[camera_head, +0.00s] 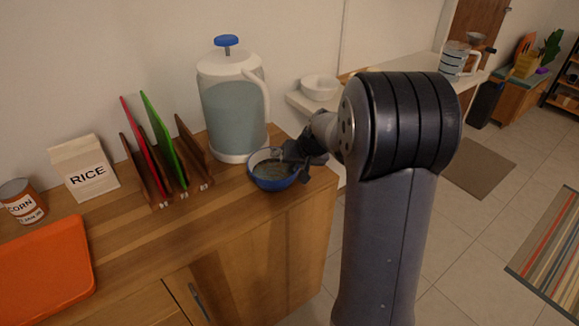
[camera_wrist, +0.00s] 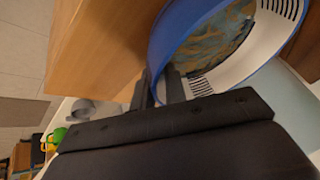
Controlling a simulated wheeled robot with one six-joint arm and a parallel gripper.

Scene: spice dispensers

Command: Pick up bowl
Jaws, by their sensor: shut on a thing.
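A blue bowl (camera_head: 274,170) with a grey-brown, patterned inside is at the right end of the wooden counter, just in front of the white pitcher. My gripper (camera_head: 298,164) reaches it from the right and is shut on its right rim. In the wrist view the blue bowl (camera_wrist: 182,42) fills the upper right, and the fingers of my gripper (camera_wrist: 160,88) meet its edge. I cannot tell whether the bowl touches the counter. My arm hides part of the area to its right.
A white pitcher (camera_head: 234,105) with a blue knob stands close behind the bowl. A wooden rack (camera_head: 192,150) holding red and green boards, a rice bag (camera_head: 84,168), a can (camera_head: 22,201) and an orange tray (camera_head: 40,272) are further left. A white bowl (camera_head: 319,88) sits on a shelf behind.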

